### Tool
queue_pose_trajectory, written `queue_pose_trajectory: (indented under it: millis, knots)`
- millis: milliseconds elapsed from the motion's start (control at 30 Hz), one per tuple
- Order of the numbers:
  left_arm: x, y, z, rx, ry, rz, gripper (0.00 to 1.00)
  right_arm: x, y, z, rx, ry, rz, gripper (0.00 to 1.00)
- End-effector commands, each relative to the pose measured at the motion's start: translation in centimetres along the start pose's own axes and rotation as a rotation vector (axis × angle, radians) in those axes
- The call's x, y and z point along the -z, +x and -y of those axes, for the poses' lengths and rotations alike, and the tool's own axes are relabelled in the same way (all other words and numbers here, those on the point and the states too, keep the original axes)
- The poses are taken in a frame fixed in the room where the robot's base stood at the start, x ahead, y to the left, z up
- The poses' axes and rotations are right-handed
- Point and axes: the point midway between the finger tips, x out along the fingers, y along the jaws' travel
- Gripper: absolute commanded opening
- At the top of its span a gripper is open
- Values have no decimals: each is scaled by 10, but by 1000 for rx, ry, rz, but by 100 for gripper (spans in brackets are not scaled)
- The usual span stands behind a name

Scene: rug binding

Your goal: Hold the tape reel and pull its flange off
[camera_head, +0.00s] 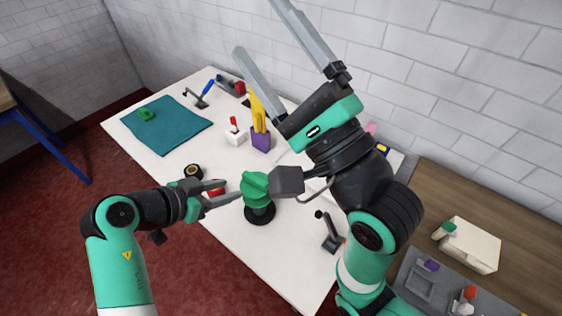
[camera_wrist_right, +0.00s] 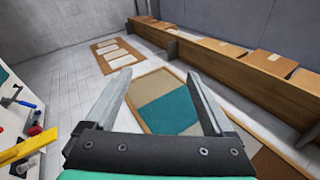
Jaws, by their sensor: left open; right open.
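A green stacked piece (camera_head: 256,184), which looks like the tape reel, stands on a round black base (camera_head: 259,214) near the middle of the white table. I cannot tell its flange from the rest of it. My left gripper (camera_head: 232,188) is open, close to the left of the green piece, with nothing seen between its fingers. I cannot tell if a fingertip touches it. My right gripper (camera_head: 254,25) is open and empty, raised high and pointing up and away from the table. Its spread fingers also show in the right wrist view (camera_wrist_right: 160,75).
A dark roll (camera_head: 193,172) and a red object (camera_head: 217,190) lie by my left gripper. A purple holder (camera_head: 261,141) with yellow tools, a white block (camera_head: 235,136) and a teal cloth (camera_head: 180,136) are farther back. A black lever stand (camera_head: 328,234) is right of the reel.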

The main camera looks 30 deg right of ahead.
Motion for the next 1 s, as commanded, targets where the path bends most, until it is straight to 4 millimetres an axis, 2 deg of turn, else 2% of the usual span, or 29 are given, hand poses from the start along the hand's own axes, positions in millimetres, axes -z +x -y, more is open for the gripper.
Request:
queue_pose_trajectory:
  millis: [33, 133, 200, 267, 300, 400, 500, 600, 733, 833, 1000]
  knots:
    - [0, 0, 0, 0, 0, 0, 50, 10, -2, -28, -62, 151, -22, 88]
    - [0, 0, 0, 0, 0, 0, 50, 30, -13, -88, -181, 485, -96, 88]
    - [0, 0, 0, 0, 0, 0, 50, 45, -28, -133, -259, 703, -176, 88]
    - [0, 0, 0, 0, 0, 0, 50, 58, -44, -170, -315, 863, -256, 88]
    - [0, 0, 0, 0, 0, 0, 50, 66, -57, -193, -348, 953, -313, 88]
    - [0, 0, 0, 0, 0, 0, 50, 85, -95, -249, -421, 1119, -457, 88]
    - [0, 0, 0, 0, 0, 0, 50, 101, -139, -297, -492, 1189, -585, 88]
    - [0, 0, 0, 0, 0, 0, 50, 113, -180, -331, -553, 1193, -681, 88]
    - [0, 0, 0, 0, 0, 0, 50, 122, -219, -356, -598, 1191, -762, 88]
    - [0, 0, 0, 0, 0, 0, 50, 124, -234, -362, -612, 1190, -789, 88]
    - [0, 0, 0, 0, 0, 0, 50, 127, -237, -364, -611, 1189, -796, 88]
